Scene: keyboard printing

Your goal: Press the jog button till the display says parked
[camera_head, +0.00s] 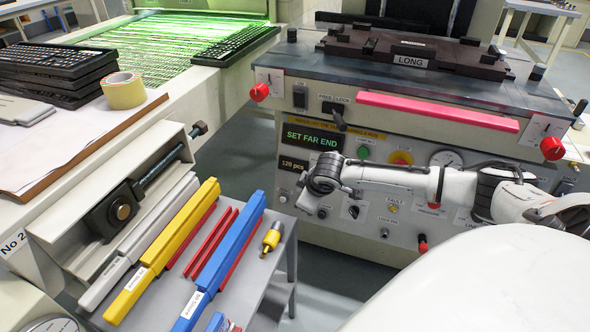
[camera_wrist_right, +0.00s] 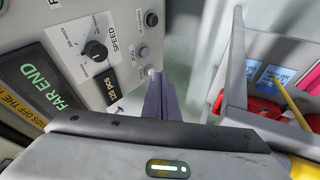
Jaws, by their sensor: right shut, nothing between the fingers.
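The green-lit display (camera_head: 312,137) on the machine's front panel reads "SET FAR END"; part of it, "FAR END", also shows in the right wrist view (camera_wrist_right: 45,90). My right gripper (camera_wrist_right: 160,80) is shut and empty, its fingertips at the panel beside a small pale button (camera_wrist_right: 151,72). I cannot tell whether they touch it. Two more small round controls, a grey one (camera_wrist_right: 143,51) and a dark one (camera_wrist_right: 150,19), sit in line with it. Their labels are too small to read, so I cannot tell which is the jog button. My left gripper is not in view.
A small display (camera_head: 293,164) reads "120 pcs". A black speed knob (camera_wrist_right: 96,50) is near my right fingers. A grey side shelf (camera_head: 262,285) with blue, yellow and red bars stands left of the panel. Red knobs (camera_head: 260,92) (camera_head: 553,148) project from the machine's corners.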

